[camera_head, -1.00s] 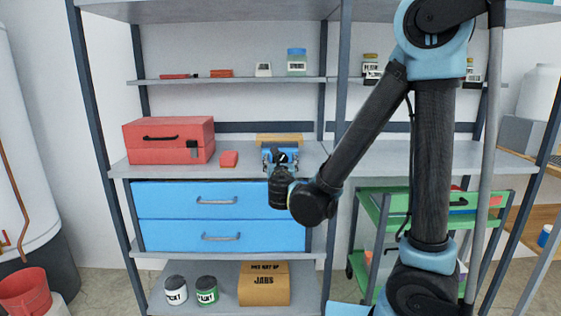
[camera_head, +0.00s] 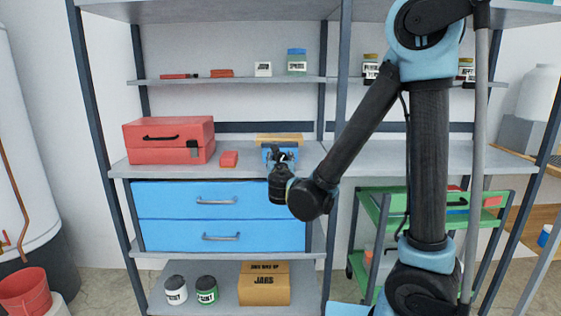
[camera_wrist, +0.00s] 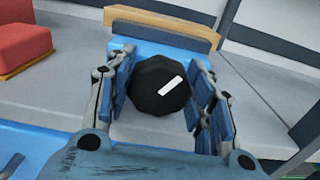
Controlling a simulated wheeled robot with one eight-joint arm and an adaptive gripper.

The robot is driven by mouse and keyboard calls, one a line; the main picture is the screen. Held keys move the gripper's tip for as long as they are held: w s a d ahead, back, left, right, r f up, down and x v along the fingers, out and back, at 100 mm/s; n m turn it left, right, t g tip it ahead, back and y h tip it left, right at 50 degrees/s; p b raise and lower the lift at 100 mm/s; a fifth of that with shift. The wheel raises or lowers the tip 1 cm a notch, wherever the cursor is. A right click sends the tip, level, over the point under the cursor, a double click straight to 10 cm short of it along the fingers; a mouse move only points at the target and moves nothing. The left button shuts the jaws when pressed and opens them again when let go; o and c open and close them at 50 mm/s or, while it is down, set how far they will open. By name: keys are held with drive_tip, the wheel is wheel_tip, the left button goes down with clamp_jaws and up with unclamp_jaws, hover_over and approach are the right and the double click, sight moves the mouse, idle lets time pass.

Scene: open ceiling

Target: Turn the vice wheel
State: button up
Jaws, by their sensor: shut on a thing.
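The vice wheel is a black, many-sided knob (camera_wrist: 160,86) with a white mark, on the front of a blue vice (camera_wrist: 146,48). The mark slants up to the right in the wrist view. The vice stands on the shelf top with a wooden block (camera_wrist: 165,27) across its back. My gripper (camera_wrist: 165,92) is around the wheel, one finger on each side, and shut on it.
Blue drawers (camera_head: 218,216) are below. A green cart (camera_head: 368,202) stands at the right. The worktop right of the vice is clear.

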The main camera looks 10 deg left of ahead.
drive_tip(key=shift+d+m, duration=0.1)
drive_tip(key=shift+m, duration=1.5)
drive_tip(key=o, duration=1.1)
drive_tip(key=shift+c, duration=0.2)
drive_tip(key=v, duration=1.2)
drive_tip(key=shift+f, duration=0.1)
